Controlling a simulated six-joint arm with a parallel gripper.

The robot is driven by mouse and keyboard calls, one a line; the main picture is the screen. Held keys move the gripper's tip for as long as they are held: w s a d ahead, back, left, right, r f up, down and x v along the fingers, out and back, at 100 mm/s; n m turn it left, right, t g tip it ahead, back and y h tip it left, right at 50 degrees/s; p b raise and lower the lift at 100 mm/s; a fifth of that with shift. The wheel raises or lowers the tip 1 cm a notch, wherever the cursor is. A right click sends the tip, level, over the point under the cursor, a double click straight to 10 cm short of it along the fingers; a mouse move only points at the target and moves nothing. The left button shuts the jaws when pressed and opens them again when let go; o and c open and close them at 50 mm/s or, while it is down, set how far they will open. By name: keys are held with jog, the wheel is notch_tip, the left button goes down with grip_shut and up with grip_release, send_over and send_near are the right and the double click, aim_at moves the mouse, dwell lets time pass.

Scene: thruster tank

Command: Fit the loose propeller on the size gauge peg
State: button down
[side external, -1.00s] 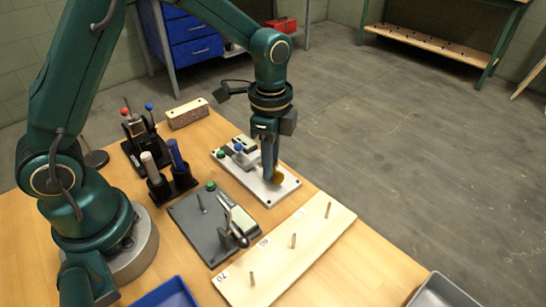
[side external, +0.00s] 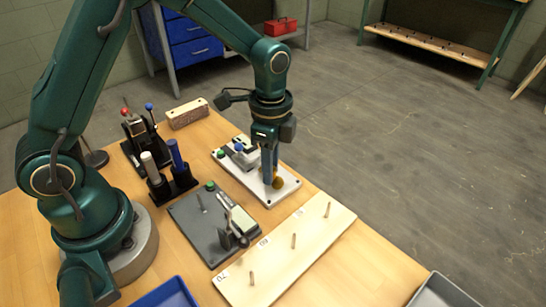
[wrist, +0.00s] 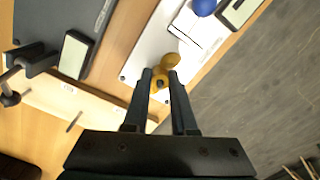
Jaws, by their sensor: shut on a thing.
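The brass-coloured propeller (wrist: 160,83) is between my fingertips in the wrist view. In the side view the propeller (side external: 279,183) shows just beside the fingertips, low over the white plate (side external: 289,190). My gripper (side external: 270,182) points down and is shut on it. I cannot tell whether the propeller touches the plate. The size gauge is a pale wooden board (side external: 270,262) with three upright bare pegs: a far peg (side external: 327,210), a middle peg (side external: 293,241) and a near peg (side external: 251,279). Printed labels lie beside them; the near one reads 70.
A dark grey plate (side external: 195,232) with a clamp stands left of the gauge. The white plate carries a blue-knobbed clamp (side external: 239,148). Screwdriver-like tools stand in a black holder (side external: 172,187). A blue tray (side external: 168,294) and grey tray (side external: 440,292) lie at the front.

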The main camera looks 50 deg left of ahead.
jog(key=c, duration=0.6)
grip_release()
jog(key=shift+c, duration=0.2)
jog(key=shift+r, duration=4.6)
